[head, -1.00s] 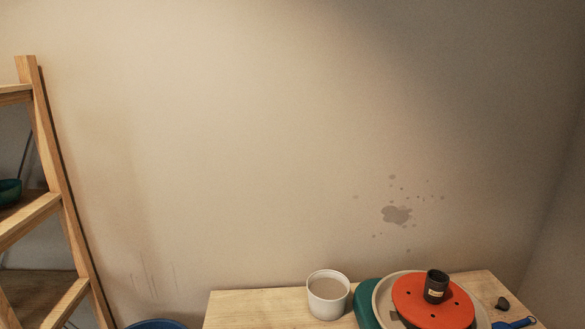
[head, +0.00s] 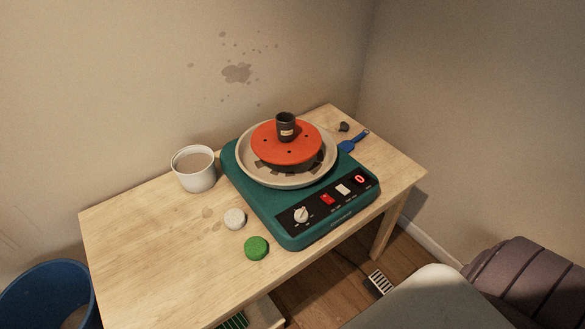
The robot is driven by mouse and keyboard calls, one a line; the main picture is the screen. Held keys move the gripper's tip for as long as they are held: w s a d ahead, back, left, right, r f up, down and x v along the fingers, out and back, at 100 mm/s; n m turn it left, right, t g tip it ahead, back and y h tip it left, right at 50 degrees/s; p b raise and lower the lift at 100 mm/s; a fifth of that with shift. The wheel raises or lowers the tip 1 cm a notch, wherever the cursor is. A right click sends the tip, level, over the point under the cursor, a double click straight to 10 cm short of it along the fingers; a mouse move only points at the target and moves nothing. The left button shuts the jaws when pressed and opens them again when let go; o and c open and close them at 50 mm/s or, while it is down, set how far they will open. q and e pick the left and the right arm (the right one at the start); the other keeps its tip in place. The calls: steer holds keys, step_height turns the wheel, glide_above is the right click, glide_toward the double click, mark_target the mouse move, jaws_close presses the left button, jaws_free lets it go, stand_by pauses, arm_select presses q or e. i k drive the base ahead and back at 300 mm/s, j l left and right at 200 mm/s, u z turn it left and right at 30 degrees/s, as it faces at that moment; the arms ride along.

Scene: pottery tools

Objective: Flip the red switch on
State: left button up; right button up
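The red switch (head: 327,199) is on the black front panel of a teal pottery wheel (head: 262,204), in the head view. It sits between a white dial (head: 301,215) and a white switch (head: 343,190). A small display (head: 360,180) at the panel's right end glows red. The red switch is too small to tell which way it is tilted. The wheel has a red-orange disc (head: 272,141) in a pale basin, with a small dark cup (head: 286,127) on the disc. Neither gripper shows.
The wooden table (head: 150,247) carries a white cup (head: 194,170) of liquid, a white lump (head: 234,219), a green lump (head: 256,248) and a blue-handled tool (head: 353,141). A blue bin (head: 48,292) stands left. A grey padded object (head: 520,285) is at lower right.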

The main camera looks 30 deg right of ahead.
mark_target(328, 200)
steer(key=z, duration=1.3)
